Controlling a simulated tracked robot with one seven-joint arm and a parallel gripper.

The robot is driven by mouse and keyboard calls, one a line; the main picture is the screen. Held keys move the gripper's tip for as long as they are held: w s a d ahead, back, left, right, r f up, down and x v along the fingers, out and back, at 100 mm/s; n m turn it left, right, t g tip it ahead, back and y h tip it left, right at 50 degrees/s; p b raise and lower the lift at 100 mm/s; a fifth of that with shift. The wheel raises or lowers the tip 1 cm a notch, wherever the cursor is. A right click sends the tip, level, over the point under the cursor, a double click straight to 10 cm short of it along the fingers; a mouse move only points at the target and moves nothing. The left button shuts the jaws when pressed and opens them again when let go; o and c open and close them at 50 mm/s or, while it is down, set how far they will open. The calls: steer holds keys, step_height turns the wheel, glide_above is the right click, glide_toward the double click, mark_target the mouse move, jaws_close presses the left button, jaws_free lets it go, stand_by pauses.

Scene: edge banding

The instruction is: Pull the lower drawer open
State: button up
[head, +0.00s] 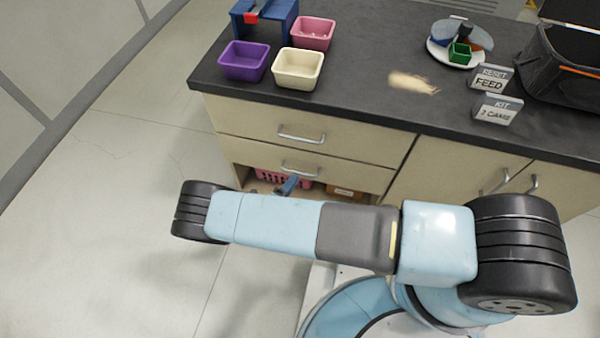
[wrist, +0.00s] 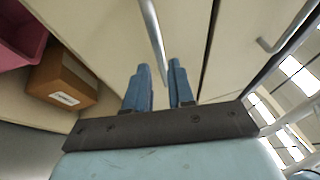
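The lower drawer (head: 352,174) is a beige front under the upper drawer and looks closed. Its metal bar handle (head: 301,170) is at the middle of the front. In the wrist view, the handle (wrist: 151,32) runs down the picture toward the gap between my fingers. My gripper (head: 290,184) is at the lower drawer's handle, partly hidden by my arm in the head view. In the wrist view, its two blue fingers (wrist: 158,66) are apart, with the handle's near end showing between them. I cannot tell whether they touch it.
The upper drawer (head: 250,127) is closed, with its own handle (head: 301,137). Below the lower drawer is an open shelf with a pink basket (wrist: 20,35) and a cardboard box (wrist: 62,80). Cabinet doors (head: 450,165) are to the right. Bins and signs stand on the dark worktop (head: 350,100).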

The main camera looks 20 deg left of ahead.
mark_target(300, 173)
steer(key=shift+x, duration=2.4)
steer(key=shift+c, duration=0.2)
jaws_close()
